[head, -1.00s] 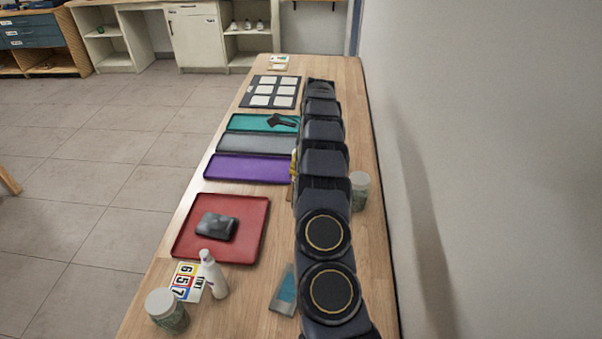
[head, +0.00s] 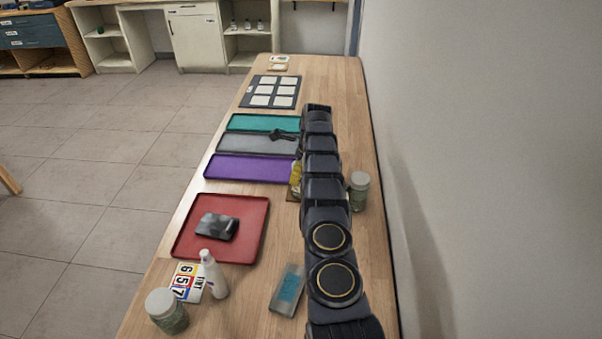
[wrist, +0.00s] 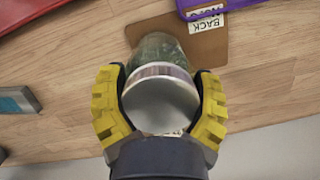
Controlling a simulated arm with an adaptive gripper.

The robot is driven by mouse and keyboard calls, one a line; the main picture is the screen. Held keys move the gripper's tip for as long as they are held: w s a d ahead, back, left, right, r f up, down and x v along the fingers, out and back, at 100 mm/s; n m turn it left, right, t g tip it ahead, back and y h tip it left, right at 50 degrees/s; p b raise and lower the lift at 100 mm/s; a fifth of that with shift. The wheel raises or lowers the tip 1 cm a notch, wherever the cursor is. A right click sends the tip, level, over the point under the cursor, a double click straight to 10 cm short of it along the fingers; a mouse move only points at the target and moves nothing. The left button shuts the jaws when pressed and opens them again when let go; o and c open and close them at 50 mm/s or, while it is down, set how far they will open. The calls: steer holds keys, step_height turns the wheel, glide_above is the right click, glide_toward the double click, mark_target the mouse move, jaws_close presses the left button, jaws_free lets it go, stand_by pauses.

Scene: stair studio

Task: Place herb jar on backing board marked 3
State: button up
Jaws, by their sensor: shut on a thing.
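My gripper (wrist: 159,82), with yellow fingers, is shut around a herb jar (wrist: 158,104) with a pale lid and greenish, leafy contents. In the wrist view the jar overlaps the near part of a brown backing board (wrist: 208,52). The board has a white label (wrist: 207,22) reading upside down "BACK"; its number is cut off and unclear. I cannot tell whether the jar touches the board. In the head view my gripper (head: 296,174) shows as a bit of yellow left of my arm, beside the purple tray, above a sliver of the board (head: 291,195).
Another lidded jar (head: 359,190) stands right of my arm, and one (head: 167,310) at the near left. A purple tray (head: 215,168), a red tray (head: 185,240), a white bottle (head: 213,277) and a blue-grey box (head: 287,289) are nearby. A wall runs along the right.

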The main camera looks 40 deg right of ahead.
steer(key=o, duration=1.1)
